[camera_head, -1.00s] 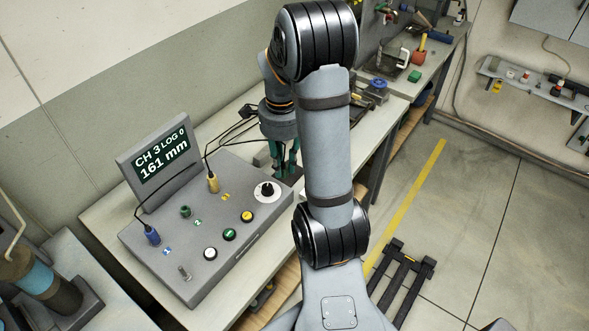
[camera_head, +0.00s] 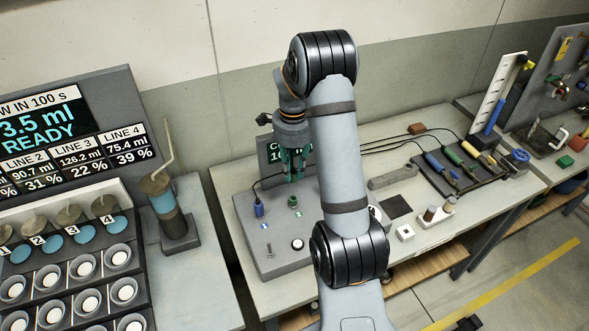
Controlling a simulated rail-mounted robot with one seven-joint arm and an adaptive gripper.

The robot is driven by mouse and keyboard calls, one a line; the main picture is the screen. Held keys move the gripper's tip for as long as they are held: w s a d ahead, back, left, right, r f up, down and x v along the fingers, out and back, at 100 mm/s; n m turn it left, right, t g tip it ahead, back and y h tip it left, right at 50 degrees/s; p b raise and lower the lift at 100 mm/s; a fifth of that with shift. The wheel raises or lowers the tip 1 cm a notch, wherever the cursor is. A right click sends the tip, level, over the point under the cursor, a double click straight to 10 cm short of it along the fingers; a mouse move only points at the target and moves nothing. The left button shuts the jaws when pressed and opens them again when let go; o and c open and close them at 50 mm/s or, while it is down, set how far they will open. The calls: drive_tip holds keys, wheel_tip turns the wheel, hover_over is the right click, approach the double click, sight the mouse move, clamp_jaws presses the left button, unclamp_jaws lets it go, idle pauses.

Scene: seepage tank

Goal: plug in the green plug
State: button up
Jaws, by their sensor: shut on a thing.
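My gripper (camera_head: 294,170) points down over the back of the grey console (camera_head: 285,265), in front of its screen (camera_head: 268,147). Its green fingers are shut on the green plug, which is hardly distinguishable between them. A green socket (camera_head: 293,201), marked 2, is on the console just below the fingertips in the picture; I cannot tell the height of the gap. A blue plug (camera_head: 259,207) stands upright in the left socket, with a black cable. My arm hides the console's right part, including the yellow plug.
A rack (camera_head: 460,170) with blue, green and yellow handled tools lies at the right of the bench. Black cables run from it behind my arm. A cylinder on a stand (camera_head: 168,205) and a readout panel (camera_head: 60,130) are at the left.

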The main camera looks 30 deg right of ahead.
sight(293, 169)
wheel_tip(293, 169, down, 6)
drive_tip(key=b, duration=0.6)
drive_tip(key=shift+r, duration=0.1)
drive_tip(key=shift+f+b, duration=1.2)
drive_tip(key=shift+b, duration=0.4)
idle(1.0)
drive_tip(key=o, duration=1)
drive_tip(key=shift+r, duration=0.1)
wheel_tip(293, 169, up, 12)
drive_tip(key=shift+f, duration=0.1)
idle(0.3)
